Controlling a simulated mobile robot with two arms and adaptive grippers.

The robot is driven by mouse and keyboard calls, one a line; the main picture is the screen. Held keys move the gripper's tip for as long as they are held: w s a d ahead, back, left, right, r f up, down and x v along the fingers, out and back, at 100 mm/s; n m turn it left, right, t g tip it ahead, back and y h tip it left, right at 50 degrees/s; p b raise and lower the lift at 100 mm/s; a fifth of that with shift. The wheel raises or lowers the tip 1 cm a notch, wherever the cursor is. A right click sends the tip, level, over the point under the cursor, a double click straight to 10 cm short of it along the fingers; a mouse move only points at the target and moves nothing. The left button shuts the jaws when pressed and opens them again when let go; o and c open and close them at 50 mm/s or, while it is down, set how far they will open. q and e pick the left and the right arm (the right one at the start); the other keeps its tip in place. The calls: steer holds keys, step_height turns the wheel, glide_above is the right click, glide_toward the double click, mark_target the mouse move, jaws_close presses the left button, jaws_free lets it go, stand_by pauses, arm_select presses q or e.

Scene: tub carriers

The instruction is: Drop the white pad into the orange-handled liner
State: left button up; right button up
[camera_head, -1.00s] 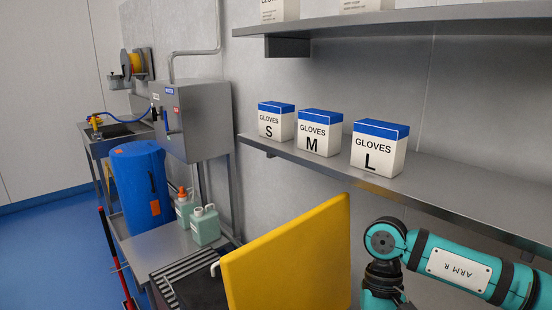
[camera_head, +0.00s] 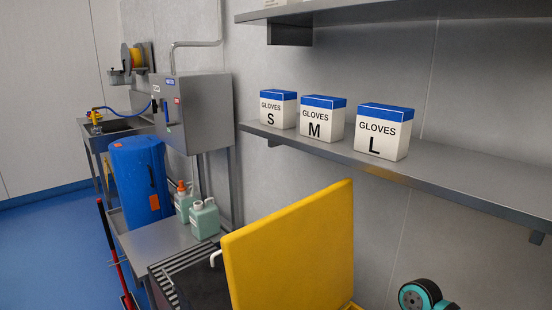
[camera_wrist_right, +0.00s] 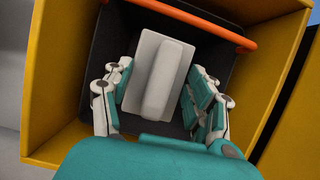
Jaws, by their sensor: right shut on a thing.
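In the right wrist view, the white pad (camera_wrist_right: 163,60) is a pale plate with a raised white grip bar along its middle. My right gripper (camera_wrist_right: 158,85) is shut on the pad, with fingers at its left and right sides. The pad is over the black liner (camera_wrist_right: 95,60), whose orange handle (camera_wrist_right: 195,23) runs across the top of the view. The liner sits inside a yellow tub (camera_wrist_right: 48,90). I cannot tell how high the pad is above the liner floor. My left gripper is in neither current view.
In the head view, a yellow lid or panel (camera_head: 295,255) stands upright in front, hiding what is behind it. A dark item with a white handle (camera_head: 205,285) is left of it. Glove boxes (camera_head: 383,140) stand on a wall shelf (camera_head: 440,185). Green bottles (camera_head: 204,220) stand on a steel table.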

steer(key=shift+f+b, duration=0.45)
steer(key=shift+f, duration=1.3)
steer(key=o, duration=1.2)
steer(key=v, duration=1.2)
steer(key=shift+f, duration=0.1)
